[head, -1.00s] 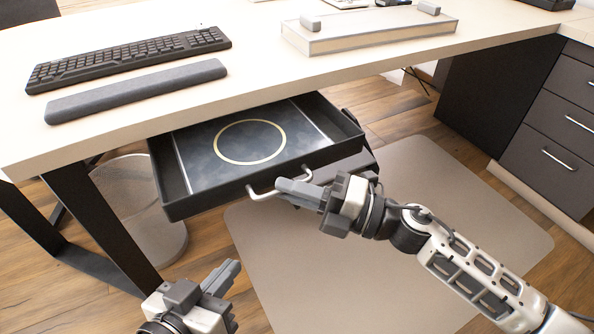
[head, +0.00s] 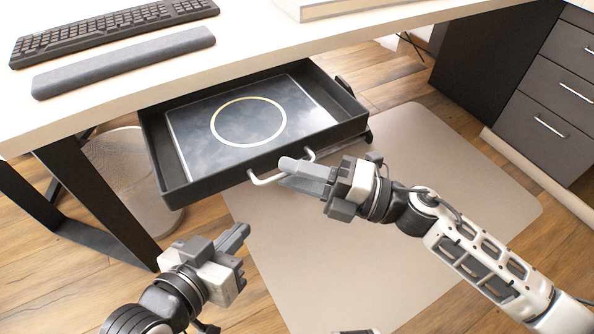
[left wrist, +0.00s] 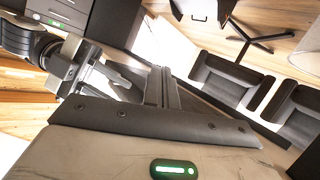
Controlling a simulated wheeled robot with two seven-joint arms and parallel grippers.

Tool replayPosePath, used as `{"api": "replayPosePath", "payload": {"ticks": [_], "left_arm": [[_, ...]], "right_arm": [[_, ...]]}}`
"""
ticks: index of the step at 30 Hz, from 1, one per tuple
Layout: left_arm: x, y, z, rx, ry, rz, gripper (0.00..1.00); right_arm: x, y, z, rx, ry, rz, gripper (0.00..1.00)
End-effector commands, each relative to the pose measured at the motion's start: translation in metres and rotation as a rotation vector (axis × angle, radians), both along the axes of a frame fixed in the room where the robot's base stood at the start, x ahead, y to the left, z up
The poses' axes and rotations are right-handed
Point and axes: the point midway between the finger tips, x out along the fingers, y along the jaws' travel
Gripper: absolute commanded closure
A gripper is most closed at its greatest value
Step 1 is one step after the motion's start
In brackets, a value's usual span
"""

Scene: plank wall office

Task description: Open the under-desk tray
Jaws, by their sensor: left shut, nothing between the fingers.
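The under-desk tray (head: 222,171) is a dark, shallow drawer slid out from under the desk's front edge, its inside showing. A flat dark panel with a pale gold ring (head: 249,121) lies in it. A light bar handle (head: 265,181) is on its front. My right gripper (head: 290,168) is at the handle, its fingers closed over the bar's middle; the fingers hide part of it. My left gripper (head: 243,233) is shut and empty, below the tray and apart from it. Its fingers show in the left wrist view (left wrist: 162,85), with my right gripper at the left there.
The desk top (head: 250,50) holds a keyboard (head: 110,30) and a grey wrist rest (head: 125,62). A mesh bin (head: 125,175) stands beside the black desk leg (head: 100,195). A drawer cabinet (head: 550,100) is at right. The floor mat (head: 400,220) is clear.

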Motion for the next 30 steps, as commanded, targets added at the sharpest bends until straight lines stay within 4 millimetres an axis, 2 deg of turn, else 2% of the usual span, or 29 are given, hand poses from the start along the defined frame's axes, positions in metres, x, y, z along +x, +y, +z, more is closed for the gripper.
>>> {"api": "replayPosePath", "payload": {"ticks": [10,14,17,24,30], "left_arm": [[-0.003,0.000,-0.003,-0.001,0.009,0.001,1.00],[-0.003,0.000,-0.002,-0.001,0.009,0.001,1.00],[-0.003,0.000,-0.002,-0.001,0.009,0.001,1.00],[-0.003,0.000,-0.001,0.001,0.012,0.000,1.00],[-0.003,0.000,-0.003,0.009,0.022,-0.003,1.00]], "right_arm": [[0.000,-0.001,0.000,0.000,0.000,-0.001,0.69],[-0.003,-0.012,-0.003,-0.002,0.003,-0.002,0.69],[-0.009,-0.028,-0.005,-0.004,0.004,-0.001,0.69],[-0.026,-0.084,-0.013,-0.004,0.005,-0.002,0.69],[-0.039,-0.124,-0.018,-0.003,0.006,-0.002,0.69]]}}
